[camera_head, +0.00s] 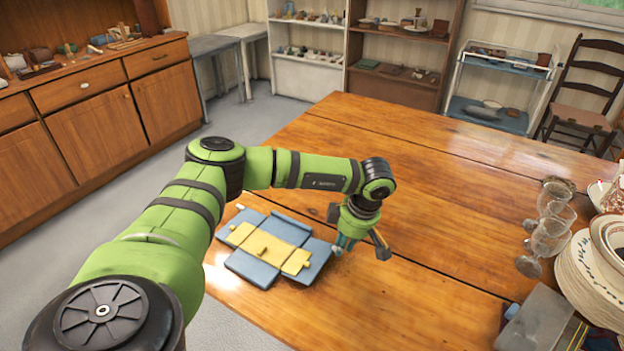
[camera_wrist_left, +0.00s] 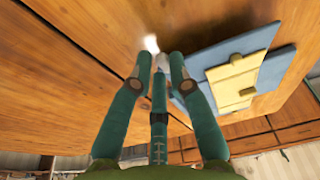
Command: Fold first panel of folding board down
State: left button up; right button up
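The folding board (camera_head: 265,252) lies on the wooden table, with blue panels around a yellow middle strip. Small yellow knobs stand on the strip. A narrow blue panel at its far edge looks raised or tilted; its exact angle is unclear. My left gripper (camera_head: 343,246) points down just beyond the board's right end. In the left wrist view, its teal fingers (camera_wrist_left: 159,65) come close together at the tips, with narrow gaps and nothing clearly between them. The board (camera_wrist_left: 238,70) shows right of the fingers there; whether they touch it is unclear. My right gripper is out of view.
The table (camera_head: 430,215) is clear behind and right of my left gripper. Glasses (camera_head: 548,235) and stacked plates (camera_head: 590,275) stand at the right edge, with a grey box (camera_head: 538,322) in front. A wooden cabinet (camera_head: 100,95) stands at left.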

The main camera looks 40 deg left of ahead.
pick_arm(q)
jog(key=shift+r, duration=0.1)
jog(key=shift+a+r+h+p, duration=0.3)
jog(key=shift+r+h, duration=0.15)
jog(key=shift+h, duration=0.05)
jog(key=shift+c, duration=0.2)
jog(key=shift+s+a+r+t+h, duration=0.2)
jog(key=shift+r+t+h, duration=0.15)
jog(key=shift+h, duration=0.25)
jog(key=shift+a+r+h, duration=0.4)
jog(key=shift+a+h, duration=0.05)
jog(key=shift+h, duration=0.25)
jog(key=shift+c, duration=0.2)
jog(key=shift+a+r+h+b, duration=0.15)
jog(key=shift+r+h+b, duration=0.15)
jog(key=shift+r+h, duration=0.1)
jog(key=shift+f, duration=0.1)
